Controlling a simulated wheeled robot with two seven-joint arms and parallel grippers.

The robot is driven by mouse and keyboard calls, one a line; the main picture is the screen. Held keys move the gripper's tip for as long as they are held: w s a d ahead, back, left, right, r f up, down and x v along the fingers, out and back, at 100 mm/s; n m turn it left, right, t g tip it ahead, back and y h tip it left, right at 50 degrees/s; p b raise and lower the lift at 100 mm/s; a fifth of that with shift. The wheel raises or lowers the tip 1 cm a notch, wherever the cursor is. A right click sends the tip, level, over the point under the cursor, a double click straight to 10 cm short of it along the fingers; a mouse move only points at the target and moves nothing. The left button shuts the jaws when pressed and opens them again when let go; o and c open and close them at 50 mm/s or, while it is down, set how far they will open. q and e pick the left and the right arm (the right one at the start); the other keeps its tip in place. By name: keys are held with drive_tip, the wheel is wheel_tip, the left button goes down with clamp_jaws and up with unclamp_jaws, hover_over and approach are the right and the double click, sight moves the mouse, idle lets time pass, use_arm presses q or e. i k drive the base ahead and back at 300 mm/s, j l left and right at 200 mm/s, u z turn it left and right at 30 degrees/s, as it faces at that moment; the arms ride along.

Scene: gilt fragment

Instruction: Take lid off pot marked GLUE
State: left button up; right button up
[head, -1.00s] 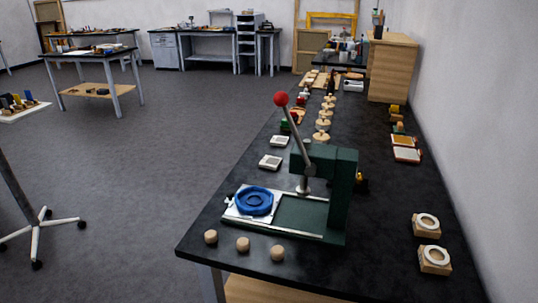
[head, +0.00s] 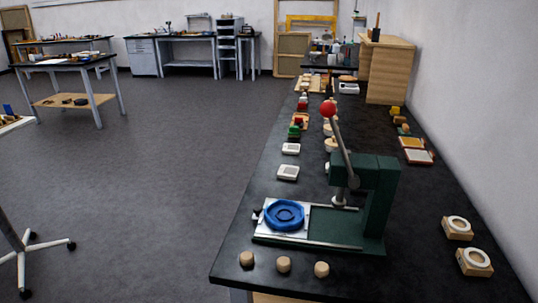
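I cannot make out a pot marked GLUE; no lettering is readable at this distance. Several small bottle- or jar-like items (head: 335,58) stand on the far dark bench, too small to tell apart. A row of pale wooden round pieces (head: 329,145) on the long black table is partly hidden behind the green press. Neither of my grippers is in view.
The long black table (head: 232,262) runs away along the right wall. On it stand a green lever press (head: 378,190) with a blue round piece (head: 285,214), wooden knobs (head: 284,264) and white-ringed blocks (head: 474,261). Open grey floor (head: 180,150) lies left; a wheeled stand (head: 22,250) stands there.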

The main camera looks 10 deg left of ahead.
sight(332, 142)
drive_tip(key=j+z, duration=0.2)
drive_tip(key=j, duration=0.5)
drive_tip(key=j+z, duration=0.2)
drive_tip(key=j, duration=0.5)
drive_tip(key=k+j+z, duration=0.2)
drive_tip(key=j, duration=0.45)
drive_tip(key=i+j+z, duration=0.1)
drive_tip(key=j+z, duration=0.2)
drive_tip(key=j, duration=0.45)
drive_tip(key=j+z, duration=0.3)
drive_tip(key=j, duration=0.45)
drive_tip(key=i+j+z, duration=0.1)
drive_tip(key=j, duration=0.25)
drive_tip(key=i+j, duration=0.3)
drive_tip(key=i+j+z, duration=0.15)
drive_tip(key=j, duration=0.25)
